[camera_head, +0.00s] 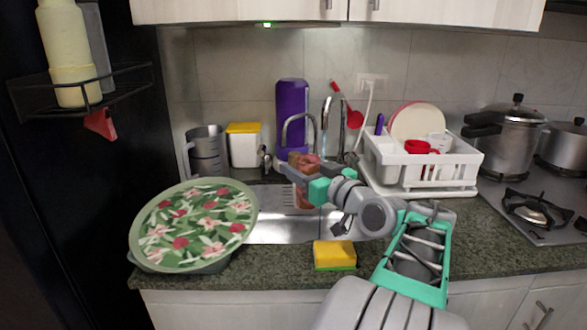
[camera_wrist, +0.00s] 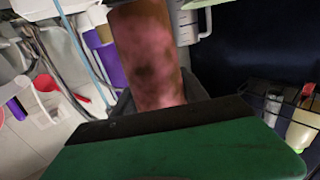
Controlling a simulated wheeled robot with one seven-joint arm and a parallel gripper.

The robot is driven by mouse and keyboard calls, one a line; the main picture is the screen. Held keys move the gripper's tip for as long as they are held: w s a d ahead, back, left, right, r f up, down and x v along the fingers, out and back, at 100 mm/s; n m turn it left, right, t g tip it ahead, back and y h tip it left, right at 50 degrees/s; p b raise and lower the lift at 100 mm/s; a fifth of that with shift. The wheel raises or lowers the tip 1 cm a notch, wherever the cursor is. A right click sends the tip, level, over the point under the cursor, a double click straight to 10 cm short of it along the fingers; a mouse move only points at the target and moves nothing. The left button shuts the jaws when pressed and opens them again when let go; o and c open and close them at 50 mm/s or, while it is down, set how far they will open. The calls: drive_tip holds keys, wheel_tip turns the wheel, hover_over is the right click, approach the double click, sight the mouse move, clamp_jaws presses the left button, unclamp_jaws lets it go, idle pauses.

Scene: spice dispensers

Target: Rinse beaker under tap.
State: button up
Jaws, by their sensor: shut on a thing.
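My gripper (camera_head: 297,172) is shut on the beaker (camera_head: 303,160), over the sink (camera_head: 280,230). The beaker has brownish-pink blotches. It fills the upper middle of the wrist view (camera_wrist: 148,60), where its lower part is hidden by my gripper. A curved metal tap (camera_head: 300,118) stands behind the beaker, with a second taller spout (camera_head: 342,105) to its right. A thin pale-blue streak like water hangs near the taller spout, right of the beaker. I cannot tell whether it touches the beaker.
A floral plate (camera_head: 195,222) stands left of the sink. A yellow sponge (camera_head: 334,254) lies at the counter's front. A white dish rack (camera_head: 425,165) is on the right. A grey jug (camera_head: 207,152), a yellow-lidded box (camera_head: 243,145) and a purple bottle (camera_head: 291,105) stand behind.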

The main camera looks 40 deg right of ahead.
drive_tip(key=w+d+f+p, duration=0.2)
drive_tip(key=w+d, duration=0.6)
drive_tip(key=d, duration=0.2)
drive_tip(key=shift+f, duration=0.3)
drive_tip(key=shift+d, duration=0.1)
idle(0.4)
drive_tip(key=shift+s+d, duration=0.3)
drive_tip(key=shift+s, duration=0.1)
drive_tip(key=shift+w+a+b, duration=0.1)
drive_tip(key=shift+w+b, duration=0.05)
drive_tip(key=shift+b, duration=0.15)
drive_tip(key=shift+w+a, duration=0.3)
drive_tip(key=shift+w, duration=0.05)
